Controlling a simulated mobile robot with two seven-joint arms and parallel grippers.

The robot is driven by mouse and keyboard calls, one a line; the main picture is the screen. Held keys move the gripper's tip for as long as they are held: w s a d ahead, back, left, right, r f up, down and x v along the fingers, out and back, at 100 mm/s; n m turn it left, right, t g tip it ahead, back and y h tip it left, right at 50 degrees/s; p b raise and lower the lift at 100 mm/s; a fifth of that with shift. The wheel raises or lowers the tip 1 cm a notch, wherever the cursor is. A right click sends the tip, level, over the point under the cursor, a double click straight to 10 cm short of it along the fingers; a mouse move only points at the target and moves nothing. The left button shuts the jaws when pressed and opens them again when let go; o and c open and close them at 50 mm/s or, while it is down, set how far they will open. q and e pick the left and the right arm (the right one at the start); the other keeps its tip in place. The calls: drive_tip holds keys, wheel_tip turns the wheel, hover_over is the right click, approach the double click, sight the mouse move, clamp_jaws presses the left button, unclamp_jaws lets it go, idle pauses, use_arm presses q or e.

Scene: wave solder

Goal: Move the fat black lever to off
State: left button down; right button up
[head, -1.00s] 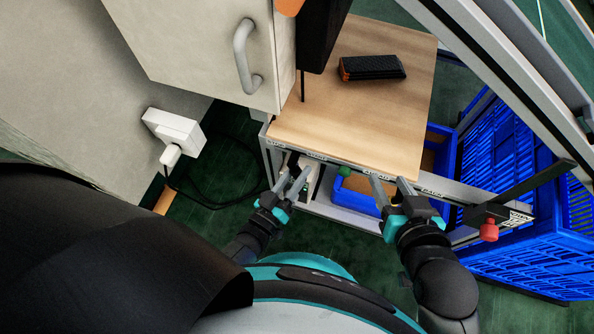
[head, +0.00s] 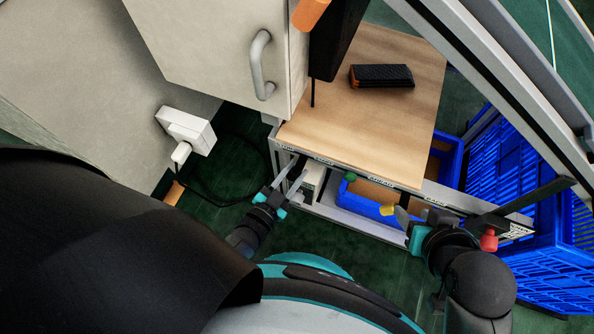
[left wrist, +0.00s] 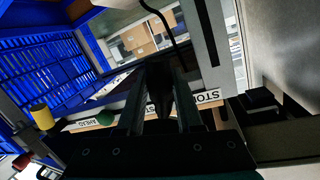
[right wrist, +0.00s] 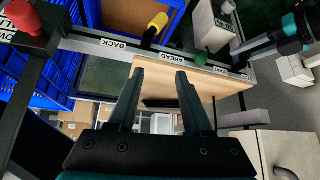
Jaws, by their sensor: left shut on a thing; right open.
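The fat black lever (left wrist: 158,88) shows between the fingers of my left gripper (left wrist: 159,78) in the left wrist view, next to a label reading STO. My left gripper is shut on it; in the head view this gripper (head: 295,172) is at the left end of the front rail, where the fingers hide most of the lever. My right gripper (head: 405,213) is open and empty, beside the yellow knob (head: 387,210). In the right wrist view its fingers (right wrist: 160,75) have nothing between them.
The labelled rail (right wrist: 110,46) carries a green knob (right wrist: 202,57), the yellow knob and a red knob (right wrist: 25,18). Behind it is a wooden top (head: 370,110) with a black-and-orange object (head: 382,75). Blue crates (head: 510,160) stand at right, a cabinet (head: 215,50) at left.

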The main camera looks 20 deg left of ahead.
sight(290, 175)
use_arm(q)
drive_tip(key=shift+w+a+r+m, duration=0.1)
drive_tip(key=shift+a+r+m, duration=0.1)
drive_tip(key=shift+m, duration=0.5)
use_arm(e)
drive_tip(key=shift+s+d+r+g, duration=0.15)
drive_tip(key=shift+s+d+g, duration=0.15)
drive_tip(key=shift+s+d, duration=0.15)
use_arm(q)
drive_tip(key=c, duration=0.6)
unclamp_jaws()
drive_tip(key=shift+f, duration=0.1)
drive_tip(key=shift+a, duration=0.1)
